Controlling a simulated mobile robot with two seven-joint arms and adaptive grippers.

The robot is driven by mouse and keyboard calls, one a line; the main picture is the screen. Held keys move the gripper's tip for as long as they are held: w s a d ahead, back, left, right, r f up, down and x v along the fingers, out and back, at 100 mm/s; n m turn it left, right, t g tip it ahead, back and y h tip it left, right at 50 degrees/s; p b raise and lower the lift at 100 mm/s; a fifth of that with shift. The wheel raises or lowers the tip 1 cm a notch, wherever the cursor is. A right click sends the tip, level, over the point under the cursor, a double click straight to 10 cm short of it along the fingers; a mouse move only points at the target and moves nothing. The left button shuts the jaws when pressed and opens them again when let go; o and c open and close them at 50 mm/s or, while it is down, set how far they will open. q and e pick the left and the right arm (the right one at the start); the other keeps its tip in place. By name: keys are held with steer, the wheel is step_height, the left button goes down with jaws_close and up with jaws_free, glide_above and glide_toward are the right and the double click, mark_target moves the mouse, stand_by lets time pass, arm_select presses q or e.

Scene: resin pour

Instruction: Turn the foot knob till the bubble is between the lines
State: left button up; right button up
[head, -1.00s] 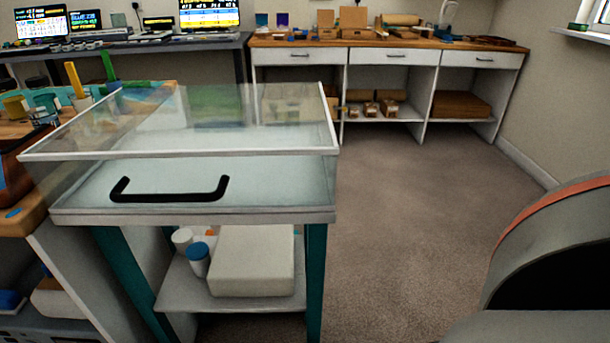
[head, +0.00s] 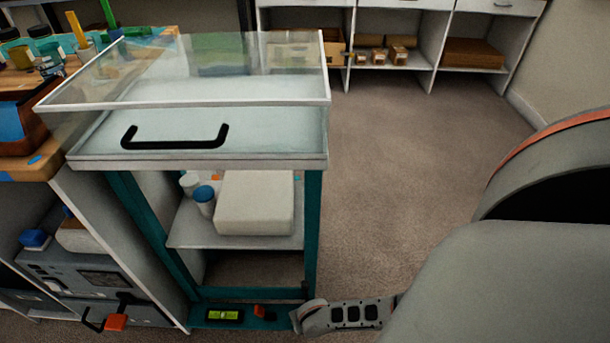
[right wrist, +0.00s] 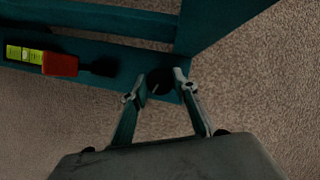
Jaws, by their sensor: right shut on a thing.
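A spirit level with a yellow-green vial (head: 224,315) sits on the low teal crossbar of the stand, and it also shows in the right wrist view (right wrist: 24,54). The bubble's place against the lines is too small to tell. The dark round foot knob (right wrist: 160,82) is at the bar's right-hand corner, below the stand's leg. My right gripper (right wrist: 163,78) has its two fingers on either side of the knob and is shut on it. In the head view my right gripper (head: 300,315) reaches that corner from the right. My left gripper is not in view.
The stand (head: 315,165) carries a clear-lidded box with a black handle (head: 175,142) above the level. A red piece (right wrist: 60,64) is beside the vial. A white block (head: 255,203) and small tubs (head: 204,200) are on its shelf. Open carpet (head: 410,190) lies to the right.

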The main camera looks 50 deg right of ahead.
steer(key=shift+a+m, duration=0.1)
steer(key=shift+m, duration=0.6)
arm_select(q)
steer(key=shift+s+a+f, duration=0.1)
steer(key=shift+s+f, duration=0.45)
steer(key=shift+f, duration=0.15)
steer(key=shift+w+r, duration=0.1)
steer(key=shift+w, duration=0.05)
arm_select(e)
steer(key=shift+s+f+h, duration=0.1)
steer(key=shift+h, duration=0.2)
steer(key=o, duration=1.1)
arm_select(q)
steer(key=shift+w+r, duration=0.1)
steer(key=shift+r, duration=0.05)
arm_select(e)
steer(key=v, duration=1.2)
steer(key=shift+w, duration=0.25)
